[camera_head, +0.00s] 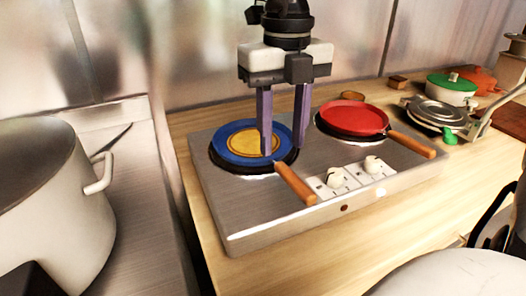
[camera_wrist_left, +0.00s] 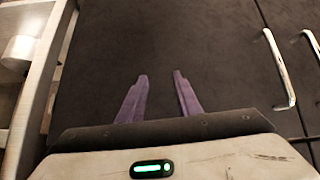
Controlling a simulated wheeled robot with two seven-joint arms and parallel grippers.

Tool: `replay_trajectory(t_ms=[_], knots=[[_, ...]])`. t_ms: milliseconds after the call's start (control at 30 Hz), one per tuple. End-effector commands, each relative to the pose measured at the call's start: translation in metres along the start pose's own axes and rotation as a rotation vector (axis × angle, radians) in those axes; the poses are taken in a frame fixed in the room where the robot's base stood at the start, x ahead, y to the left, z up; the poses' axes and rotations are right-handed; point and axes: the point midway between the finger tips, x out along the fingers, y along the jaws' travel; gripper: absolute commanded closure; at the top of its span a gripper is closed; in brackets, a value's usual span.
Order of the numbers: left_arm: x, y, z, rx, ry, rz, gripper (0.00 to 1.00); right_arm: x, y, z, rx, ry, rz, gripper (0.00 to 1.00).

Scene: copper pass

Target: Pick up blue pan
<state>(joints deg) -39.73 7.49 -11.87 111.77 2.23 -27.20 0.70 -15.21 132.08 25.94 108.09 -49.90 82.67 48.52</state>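The blue pan (camera_head: 228,147), with a yellow centre and a wooden handle (camera_head: 296,184), sits on the left burner of a metal stove (camera_head: 243,217). The handle points toward the front right. My right gripper (camera_head: 283,150) hangs down over the pan's right edge near the handle's base. Its purple fingers are apart with nothing visible between them; the left finger covers part of the pan. I cannot tell whether they touch it. My left gripper (camera_wrist_left: 160,74) shows in the left wrist view, open and empty, in front of a dark surface.
A red pan (camera_head: 353,117) sits on the right burner, its handle pointing right. White knobs (camera_head: 336,178) are at the stove's front. A large pot (camera_head: 50,200) stands left. A green-lidded pot (camera_head: 451,86) and stacked lids stand right. Metal handles (camera_wrist_left: 279,66) show in the left wrist view.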

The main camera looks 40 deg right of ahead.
Motion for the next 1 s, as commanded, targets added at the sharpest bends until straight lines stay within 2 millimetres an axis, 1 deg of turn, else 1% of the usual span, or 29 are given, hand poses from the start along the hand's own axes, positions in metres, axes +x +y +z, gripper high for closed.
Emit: replay_trajectory(t_ms=[100, 233, 367, 567, 700, 800, 1000], knots=[[-0.002, 0.000, -0.003, 0.000, 0.003, 0.000, 0.69, 0.019, 0.001, -0.001, -0.002, 0.005, 0.000, 0.62], [-0.001, 0.000, -0.004, -0.001, 0.006, -0.001, 0.69, 0.037, 0.001, 0.000, 0.000, 0.002, 0.000, 0.62], [-0.001, -0.002, -0.007, 0.000, 0.012, -0.003, 0.69, 0.044, 0.001, 0.000, 0.001, -0.001, 0.001, 0.62], [0.001, -0.004, -0.011, 0.001, 0.020, -0.006, 0.69, 0.044, 0.001, 0.000, 0.002, -0.002, 0.001, 0.62], [0.001, -0.004, -0.011, 0.001, 0.020, -0.007, 0.69, 0.044, 0.001, 0.000, 0.002, -0.002, 0.001, 0.85], [0.001, -0.004, -0.011, 0.001, 0.020, -0.007, 0.69, 0.044, 0.001, 0.000, 0.002, -0.002, 0.000, 1.00], [0.000, -0.004, -0.010, 0.000, 0.017, -0.006, 0.69, 0.043, 0.001, 0.001, 0.001, -0.005, 0.001, 1.00]])
